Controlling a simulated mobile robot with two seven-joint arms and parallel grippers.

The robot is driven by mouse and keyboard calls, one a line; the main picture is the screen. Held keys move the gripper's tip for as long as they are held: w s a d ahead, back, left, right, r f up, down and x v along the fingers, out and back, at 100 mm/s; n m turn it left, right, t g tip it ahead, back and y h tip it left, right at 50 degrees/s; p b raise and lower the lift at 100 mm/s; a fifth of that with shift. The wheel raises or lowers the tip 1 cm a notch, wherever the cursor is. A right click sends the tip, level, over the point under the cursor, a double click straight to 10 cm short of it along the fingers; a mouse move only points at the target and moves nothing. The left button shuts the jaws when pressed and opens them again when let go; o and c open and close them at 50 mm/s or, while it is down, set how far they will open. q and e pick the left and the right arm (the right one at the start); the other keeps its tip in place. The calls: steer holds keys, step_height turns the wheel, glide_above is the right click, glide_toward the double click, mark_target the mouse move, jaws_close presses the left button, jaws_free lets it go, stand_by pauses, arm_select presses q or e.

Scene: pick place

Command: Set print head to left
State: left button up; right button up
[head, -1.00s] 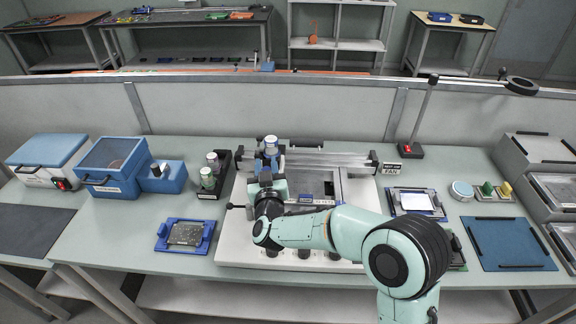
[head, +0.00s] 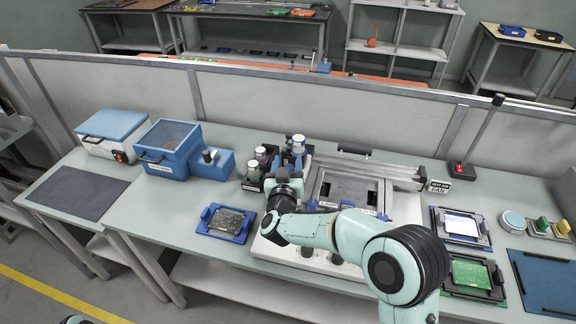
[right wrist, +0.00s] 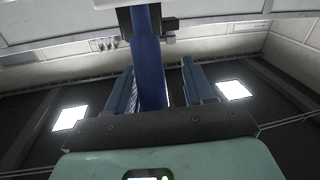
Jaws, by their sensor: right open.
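The print head (head: 298,146), a blue part with a pale round top, stands at the left end of the rail (head: 365,166) on the white printer (head: 270,251). My right gripper (head: 291,168) is at the print head's near side, partly hidden by my own wrist. In the right wrist view the right gripper (right wrist: 160,92) is open, with a blue upright post (right wrist: 148,70) of the head between its two blue fingers. Gaps show on both sides of the post; whether a finger touches it cannot be told. My left gripper is not in view.
Jars in a black holder (head: 262,166) stand close left of the print head. A blue-framed board (head: 228,222) lies left of the printer, a blue box (head: 168,147) farther left. Right are a fan switch (head: 462,170) and a green board (head: 470,272). My arm crosses the printer's front.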

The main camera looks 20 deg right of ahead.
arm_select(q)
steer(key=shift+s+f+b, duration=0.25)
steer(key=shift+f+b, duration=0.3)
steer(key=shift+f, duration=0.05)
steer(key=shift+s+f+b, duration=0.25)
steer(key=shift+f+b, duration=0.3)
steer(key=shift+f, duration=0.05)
arm_select(e)
steer(key=v, duration=1.3)
steer(key=shift+s, duration=0.2)
steer(key=shift+a, duration=0.1)
